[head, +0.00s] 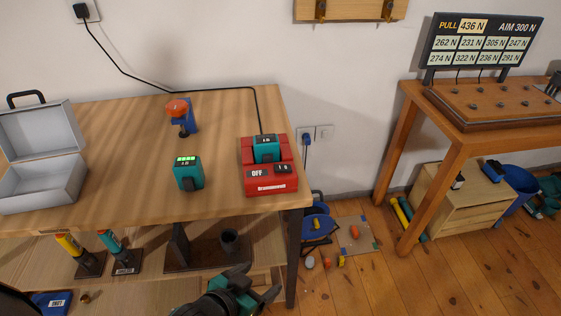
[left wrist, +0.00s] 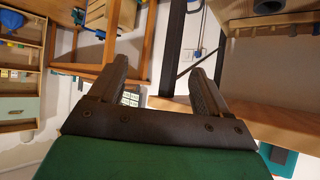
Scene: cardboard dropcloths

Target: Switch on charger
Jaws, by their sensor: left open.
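The red charger (head: 270,185) stands near the front right corner of the wooden table. Its front label reads "OFF" and a dark switch sits beside the label. A teal battery (head: 266,150) is seated in the charger. A second teal battery (head: 188,174) with a green-lit display stands on the table to the left. My left gripper (head: 262,283) is low in front of the table edge, below and apart from the charger. In the left wrist view its two fingers (left wrist: 158,85) are spread with nothing between them. My right gripper is not in view.
An open grey case (head: 42,185) lies at the table's left. An orange and blue tool (head: 181,114) stands behind the green-lit battery. A black cord runs from the wall plug (head: 81,11) to the charger. The table's front middle is clear; a shelf with tools lies beneath.

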